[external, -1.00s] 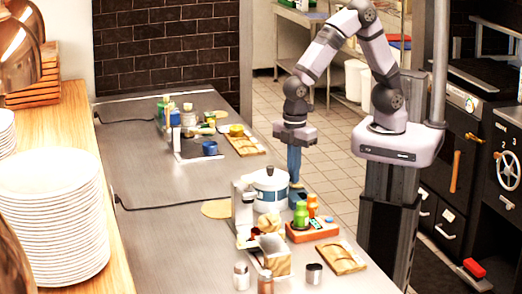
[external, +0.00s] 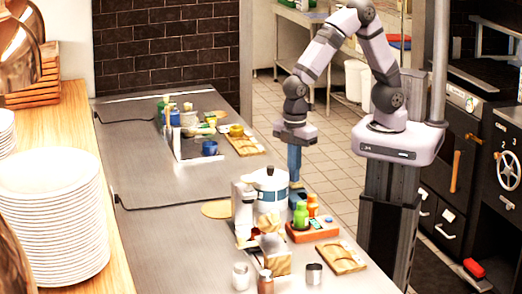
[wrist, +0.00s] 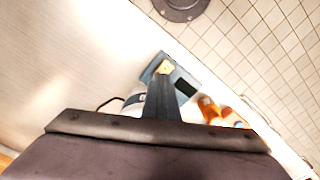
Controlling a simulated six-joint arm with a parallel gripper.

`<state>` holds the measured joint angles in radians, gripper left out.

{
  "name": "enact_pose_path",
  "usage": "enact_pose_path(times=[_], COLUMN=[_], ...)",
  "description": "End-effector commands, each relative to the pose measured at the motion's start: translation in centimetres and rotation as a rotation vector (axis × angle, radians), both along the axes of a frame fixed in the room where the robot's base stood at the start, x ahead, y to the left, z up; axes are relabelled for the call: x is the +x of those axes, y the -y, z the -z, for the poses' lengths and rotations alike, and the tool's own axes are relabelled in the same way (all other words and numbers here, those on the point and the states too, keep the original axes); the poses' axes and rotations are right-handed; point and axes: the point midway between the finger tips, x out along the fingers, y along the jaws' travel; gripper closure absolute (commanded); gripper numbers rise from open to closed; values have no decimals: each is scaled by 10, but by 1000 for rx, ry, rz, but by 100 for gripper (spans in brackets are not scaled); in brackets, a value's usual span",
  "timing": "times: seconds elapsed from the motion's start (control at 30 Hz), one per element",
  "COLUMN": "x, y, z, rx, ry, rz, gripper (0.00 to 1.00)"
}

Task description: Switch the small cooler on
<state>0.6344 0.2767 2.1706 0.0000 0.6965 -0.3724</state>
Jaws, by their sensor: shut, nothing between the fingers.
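A small blue-grey box (external: 298,195) stands at the right edge of the steel counter; I take it for the cooler, though its label is not readable. In the wrist view the box (wrist: 184,76) shows a dark panel and a small yellowish spot on top. My gripper (external: 295,182) points straight down just above it, fingers together and empty. In the wrist view the gripper's fingertips (wrist: 164,76) overlap the box top beside the yellowish spot. I cannot tell whether they touch it. The fingers hide part of the top.
A white pot with a blue band (external: 269,184) stands close left of the box. Green (external: 301,217) and orange (external: 313,206) bottles stand on a red-orange tray (external: 318,233) in front. A wooden board (external: 341,257) lies nearer. The counter's left side is clear (external: 165,235).

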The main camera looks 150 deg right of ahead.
Motion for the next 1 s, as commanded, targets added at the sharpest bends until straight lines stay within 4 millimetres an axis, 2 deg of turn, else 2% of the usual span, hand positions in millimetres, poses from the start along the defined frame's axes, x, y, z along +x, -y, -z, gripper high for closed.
enact_pose_path(times=[0.1,0.7,1.0], x=[0,1,1], y=[0,0,0], z=[-13,-56,-60], rx=[-1,-1,-1], ry=[1,2,2], rz=[0,0,0], gripper=[100,100,100])
